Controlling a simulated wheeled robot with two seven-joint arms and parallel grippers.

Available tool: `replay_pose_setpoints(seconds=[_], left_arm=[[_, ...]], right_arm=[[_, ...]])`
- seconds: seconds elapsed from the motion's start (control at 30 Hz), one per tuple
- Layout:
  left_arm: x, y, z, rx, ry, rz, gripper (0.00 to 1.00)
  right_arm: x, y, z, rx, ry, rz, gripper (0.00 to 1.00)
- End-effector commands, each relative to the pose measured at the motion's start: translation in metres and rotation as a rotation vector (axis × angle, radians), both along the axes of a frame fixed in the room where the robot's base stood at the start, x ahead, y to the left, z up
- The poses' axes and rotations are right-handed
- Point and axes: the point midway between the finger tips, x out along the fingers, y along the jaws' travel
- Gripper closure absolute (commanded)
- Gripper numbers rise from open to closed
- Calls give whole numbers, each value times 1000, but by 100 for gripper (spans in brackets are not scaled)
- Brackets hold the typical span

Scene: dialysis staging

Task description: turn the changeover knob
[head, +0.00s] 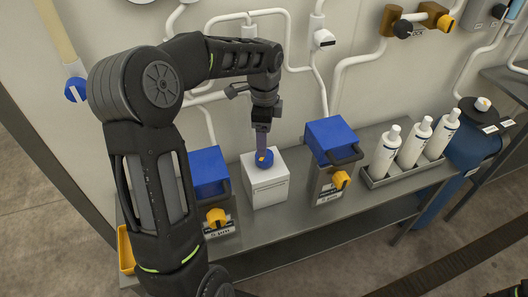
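A blue round knob (264,159) with an orange-yellow mark sits on top of a white box (267,184) on the bench; I take it for the changeover knob. My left gripper (262,146) points straight down at this knob, with its fingertips at or just above the knob's far side. The fingers overlap from this angle, so I cannot tell whether they are apart or closed, or whether they touch the knob. The gripper hides part of the knob's back.
Blue-topped units with yellow knobs stand left (209,172) and right (330,139) of the white box. A tray (408,174) of white bottles is further right, beside a blue drum (468,145). White pipes (340,85) run along the wall behind.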

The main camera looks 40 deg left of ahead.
Motion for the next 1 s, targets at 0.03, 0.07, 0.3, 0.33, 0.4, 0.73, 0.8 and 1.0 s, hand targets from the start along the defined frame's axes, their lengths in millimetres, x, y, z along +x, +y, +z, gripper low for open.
replay_pose_setpoints(seconds=[0.03, 0.07, 0.3, 0.33, 0.4, 0.73, 0.8, 1.0], left_arm=[[-1, 0, -4, -1, 3, 0, 28], [-1, 0, -7, -1, 3, 0, 28], [-1, 0, -44, -2, 4, 0, 28], [-1, -1, -48, -2, 4, 0, 28], [-1, 0, -58, -1, 3, 1, 28], [0, 0, -73, 0, 0, 1, 28], [0, 0, -73, 0, 0, 1, 28], [0, 0, -72, 0, 0, 1, 41]], right_arm=[[0, 0, 1, 0, 0, 0, 64], [0, 0, 2, 0, 0, 0, 64], [-1, 0, 6, -2, 2, -1, 64], [-1, 0, 7, -2, 2, -1, 64], [-1, 0, 8, -2, 3, 0, 64], [-1, 0, 8, -3, 3, -1, 64], [-1, 0, 8, -2, 4, -1, 64], [-1, 0, 8, -2, 4, -1, 64]])
